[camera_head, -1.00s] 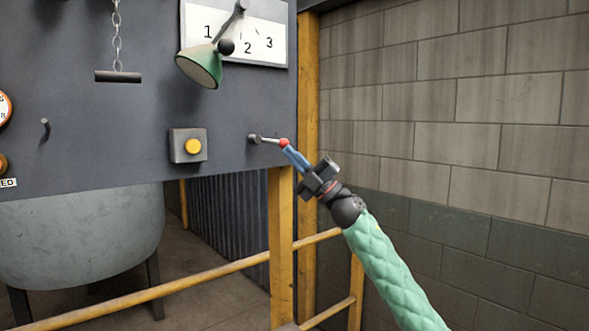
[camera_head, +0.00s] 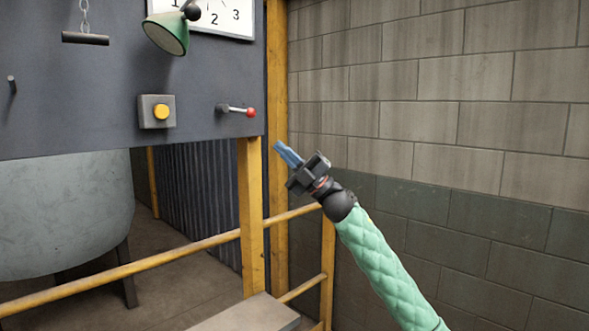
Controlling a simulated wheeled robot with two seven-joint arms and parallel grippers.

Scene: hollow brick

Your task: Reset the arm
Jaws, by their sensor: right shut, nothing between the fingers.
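My right gripper (camera_head: 279,145) has blue fingers that are shut and empty. It is in the middle of the head view, at the end of my green-sleeved right arm, which comes in from the lower right. A lever with a red knob (camera_head: 250,112) sticks out of the dark panel (camera_head: 200,65) to the upper left of the fingertips. A visible gap lies between the fingers and the knob. My left gripper is not in view.
A yellow button (camera_head: 161,111) on a grey box, a green lamp (camera_head: 167,35), a numbered dial (camera_head: 236,16) and a hanging bar (camera_head: 85,38) are on or before the panel. Yellow railing (camera_head: 190,248) runs below. A block wall (camera_head: 440,110) stands at the right.

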